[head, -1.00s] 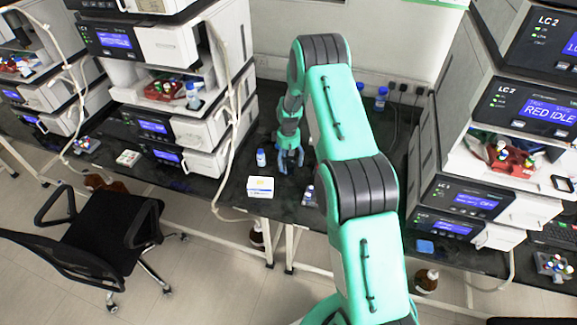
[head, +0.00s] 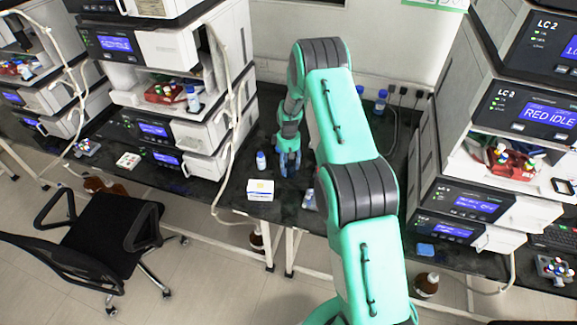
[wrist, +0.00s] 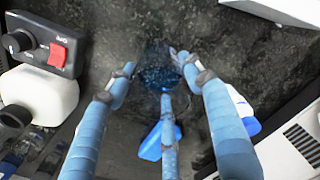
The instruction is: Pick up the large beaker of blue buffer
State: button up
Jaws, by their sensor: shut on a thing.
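The beaker (wrist: 158,62) is clear glass with blue liquid. In the wrist view it sits between the fingertips at the upper middle, over the dark bench top. My gripper (wrist: 155,72) has its blue fingers shut around the beaker's sides. In the head view my gripper (head: 288,165) points down at the bench between the two instrument stacks. The beaker is hidden there behind the fingers and cannot be made out. Whether it touches the bench is not clear.
A small blue-capped bottle (head: 261,161) and a white box (head: 261,190) stand close to the left of my gripper. Instrument stacks flank the bench. In the wrist view a device with a red switch (wrist: 57,53) lies at the left. Blue-capped bottles (head: 380,101) stand at the back.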

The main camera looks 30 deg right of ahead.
jog(key=shift+r, duration=0.25)
notch_tip(320, 180, up, 9)
jog(key=shift+r, duration=0.2)
dwell(1.1)
jog(key=shift+r, duration=0.1)
dwell(0.7)
